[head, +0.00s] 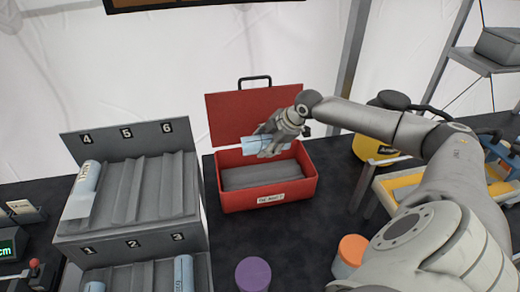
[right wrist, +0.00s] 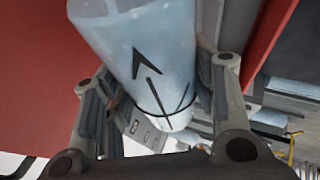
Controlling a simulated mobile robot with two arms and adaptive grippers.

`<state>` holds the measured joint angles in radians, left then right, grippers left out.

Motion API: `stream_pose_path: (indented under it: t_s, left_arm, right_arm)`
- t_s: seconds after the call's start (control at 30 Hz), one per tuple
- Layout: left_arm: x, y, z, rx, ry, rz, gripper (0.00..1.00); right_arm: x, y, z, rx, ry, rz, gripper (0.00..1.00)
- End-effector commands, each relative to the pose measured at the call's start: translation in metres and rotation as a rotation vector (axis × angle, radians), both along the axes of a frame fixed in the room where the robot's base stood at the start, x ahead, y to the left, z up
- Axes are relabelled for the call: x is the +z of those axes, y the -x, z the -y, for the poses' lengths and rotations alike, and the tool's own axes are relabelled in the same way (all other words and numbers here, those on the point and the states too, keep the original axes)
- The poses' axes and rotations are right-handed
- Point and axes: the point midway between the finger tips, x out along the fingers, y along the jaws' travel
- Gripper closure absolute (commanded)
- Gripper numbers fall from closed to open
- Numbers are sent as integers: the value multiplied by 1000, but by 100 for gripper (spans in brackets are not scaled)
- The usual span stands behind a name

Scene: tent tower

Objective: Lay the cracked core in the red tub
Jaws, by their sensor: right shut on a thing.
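The core (head: 250,146) is a pale blue cylinder with dark, crack-like lines, which show in the right wrist view (right wrist: 140,50). My right gripper (head: 270,145) is shut on it, with a finger on each side in the right wrist view (right wrist: 158,105). The core is held tilted above the red tub (head: 240,201), in front of its raised lid. The tub is open, with a grey insert inside and a white label on its front. I see no core in the visible part of the insert. My left gripper is out of view.
A grey rack (head: 150,237) with numbered slots stands left of the tub, with pale blue cores in some slots. A purple-topped cylinder (head: 253,274) and an orange-topped jar (head: 352,250) stand in front. A yellow container (head: 372,150) is at the right.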

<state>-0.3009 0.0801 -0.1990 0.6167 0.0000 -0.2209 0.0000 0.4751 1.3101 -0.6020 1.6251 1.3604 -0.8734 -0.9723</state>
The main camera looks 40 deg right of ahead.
Motion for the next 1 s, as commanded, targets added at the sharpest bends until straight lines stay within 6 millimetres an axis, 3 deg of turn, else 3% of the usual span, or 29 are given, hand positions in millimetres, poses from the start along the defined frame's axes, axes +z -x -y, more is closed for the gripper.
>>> stream_pose_path:
  t_s: [0.43, 1.0]
  left_arm:
    - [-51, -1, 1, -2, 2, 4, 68]
    - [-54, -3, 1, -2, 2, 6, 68]
  right_arm:
    - [-50, 0, 0, 0, 16, 31, 84]
    - [-54, 0, 0, 0, 19, 36, 84]
